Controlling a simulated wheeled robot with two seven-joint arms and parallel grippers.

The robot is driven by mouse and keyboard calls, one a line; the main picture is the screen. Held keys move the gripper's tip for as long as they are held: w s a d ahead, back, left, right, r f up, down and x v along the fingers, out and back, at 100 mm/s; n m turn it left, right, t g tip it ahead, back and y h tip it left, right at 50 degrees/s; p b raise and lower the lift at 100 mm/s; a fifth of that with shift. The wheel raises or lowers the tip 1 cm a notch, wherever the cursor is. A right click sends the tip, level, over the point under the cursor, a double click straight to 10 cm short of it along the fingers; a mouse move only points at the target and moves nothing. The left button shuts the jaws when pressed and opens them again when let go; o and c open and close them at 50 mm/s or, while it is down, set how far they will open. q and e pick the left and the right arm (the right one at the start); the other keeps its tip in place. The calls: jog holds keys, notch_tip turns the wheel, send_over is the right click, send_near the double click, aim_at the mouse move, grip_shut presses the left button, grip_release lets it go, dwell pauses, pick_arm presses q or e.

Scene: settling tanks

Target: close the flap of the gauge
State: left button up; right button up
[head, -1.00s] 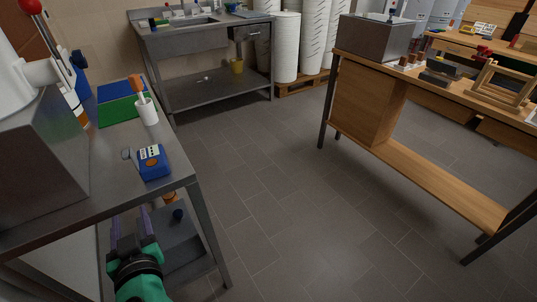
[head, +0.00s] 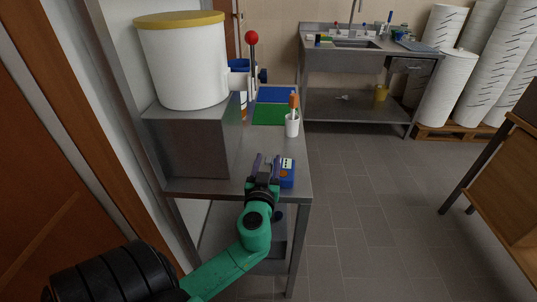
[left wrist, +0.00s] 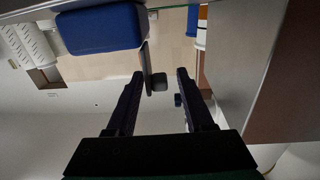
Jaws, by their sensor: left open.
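The gauge (head: 287,174) is a small blue box with a white-marked top, standing near the right edge of the steel table. In the left wrist view its blue body (left wrist: 100,28) is at the upper left. Its dark grey flap (left wrist: 146,66) stands out from the body, open, with a small dark knob. My left gripper (head: 265,162) is at the gauge's left side in the head view, open. In the left wrist view its two fingers (left wrist: 159,76) point at the flap, which lies between and just beyond the tips. Contact cannot be told. My right gripper is not in view.
The steel table (head: 222,186) bears a grey block (head: 190,140) with a white, yellow-lidded drum (head: 180,60) on it. A white cup (head: 292,126) with an orange-handled tool and a green mat (head: 268,114) lie behind the gauge.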

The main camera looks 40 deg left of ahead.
pick_arm(q)
jog(key=shift+w+a, duration=0.2)
jog(key=shift+w, duration=0.1)
grip_shut()
jog(key=shift+d+m, duration=0.15)
jog(key=shift+m, duration=0.25)
jog(key=shift+w+d+r+m+b, duration=0.1)
jog(key=shift+w+d+m+b, duration=0.2)
jog(key=shift+m, duration=0.3)
jog(key=shift+w+d+m+b, duration=0.15)
jog(key=shift+m+b, duration=0.2)
jog(key=shift+m, duration=0.25)
jog(key=shift+w+d+m, duration=0.15)
jog(key=shift+d+m, duration=0.15)
jog(key=shift+m, duration=0.65)
jog(key=shift+w+d+m, duration=0.15)
jog(key=shift+d+m, duration=0.15)
jog(key=shift+m, duration=0.65)
